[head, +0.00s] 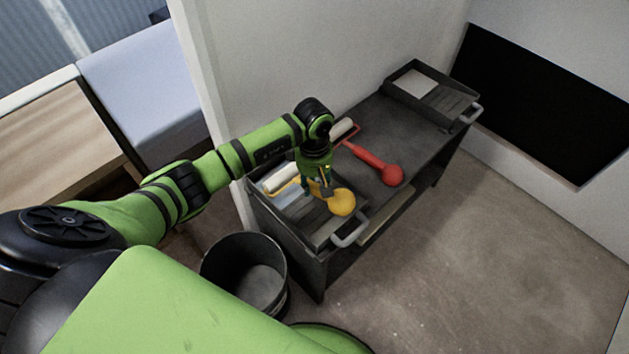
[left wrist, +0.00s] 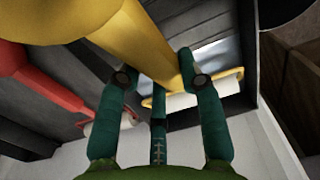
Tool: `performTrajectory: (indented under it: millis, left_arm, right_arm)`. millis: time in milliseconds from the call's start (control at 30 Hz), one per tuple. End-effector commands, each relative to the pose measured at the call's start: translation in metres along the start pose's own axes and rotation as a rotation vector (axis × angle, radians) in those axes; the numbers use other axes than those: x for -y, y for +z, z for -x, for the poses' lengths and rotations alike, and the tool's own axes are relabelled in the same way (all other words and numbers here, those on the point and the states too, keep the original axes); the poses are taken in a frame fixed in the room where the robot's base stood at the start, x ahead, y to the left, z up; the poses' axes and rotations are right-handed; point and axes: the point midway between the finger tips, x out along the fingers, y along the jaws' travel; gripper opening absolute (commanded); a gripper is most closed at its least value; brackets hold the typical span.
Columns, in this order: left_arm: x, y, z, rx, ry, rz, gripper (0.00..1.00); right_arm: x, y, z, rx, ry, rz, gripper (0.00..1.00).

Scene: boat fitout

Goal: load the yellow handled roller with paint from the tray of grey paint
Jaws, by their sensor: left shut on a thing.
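My left gripper (head: 318,190) is shut on the handle of the yellow handled roller (head: 341,202). The roller's pale sleeve (head: 281,178) is over the paint end of the near tray (head: 325,232); whether it touches the paint is unclear. Pale blue-grey paint (head: 297,199) shows in that tray, partly hidden by the gripper. In the left wrist view, the yellow handle (left wrist: 145,42) runs between my fingers (left wrist: 160,95), and the white sleeve (left wrist: 190,103) lies beyond them, beside the shiny paint (left wrist: 213,55). My right gripper is out of view.
A red handled roller (head: 390,175) lies on the dark cart (head: 385,135), close to the near tray. A second tray (head: 455,108) with whitish paint (head: 418,83) stands at the far end. A black bucket (head: 245,270) stands on the floor left of the cart.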

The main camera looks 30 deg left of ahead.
Motion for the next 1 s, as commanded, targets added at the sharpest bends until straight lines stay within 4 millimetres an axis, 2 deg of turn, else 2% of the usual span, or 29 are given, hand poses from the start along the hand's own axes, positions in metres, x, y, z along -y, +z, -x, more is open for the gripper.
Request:
performTrajectory:
  millis: [1000]
  left_arm:
    - [0.0006, 0.0000, -0.0061, 0.002, -0.001, 0.000, 0.00]
  right_arm:
    - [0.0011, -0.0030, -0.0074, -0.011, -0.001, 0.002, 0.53]
